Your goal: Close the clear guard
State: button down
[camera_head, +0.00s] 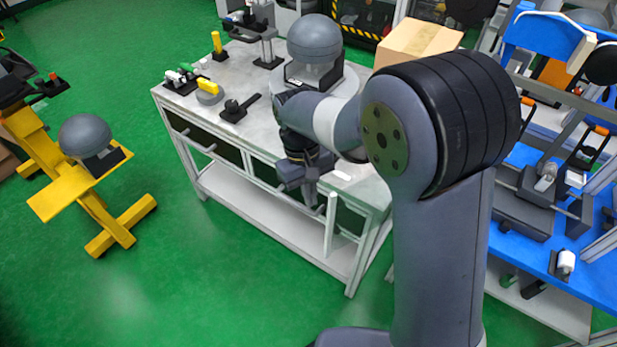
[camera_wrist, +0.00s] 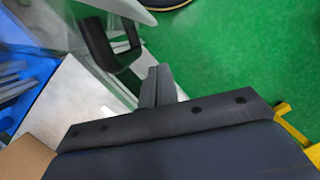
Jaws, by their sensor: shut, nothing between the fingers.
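A clear, see-through panel with pale edges, which looks like the guard (camera_wrist: 36,28), fills the upper left of the wrist view. A black bar handle (camera_wrist: 108,47) is on it. In the head view I cannot make out the guard for certain; my arm covers part of that area. My gripper (camera_head: 308,188) hangs by the front edge of the grey workbench, below my forearm. In the wrist view its fingers (camera_wrist: 158,80) are together and empty, to the right of the handle and seemingly apart from it. Depth between them is hard to judge.
The grey workbench (camera_head: 240,62) carries a grey dome (camera_head: 314,38) and small tools. A cardboard box (camera_head: 420,40) is behind my arm. A blue bench (camera_head: 600,285) with fixtures stands right. A yellow stand (camera_head: 65,190) is left. Green floor between is clear.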

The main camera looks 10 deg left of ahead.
jog(key=shift+s+d+f, duration=0.6)
jog(key=shift+s+d, duration=0.2)
jog(key=shift+s, duration=0.05)
jog(key=shift+s+d+f, duration=0.55)
jog(key=shift+s+d, duration=0.2)
jog(key=shift+s, duration=0.1)
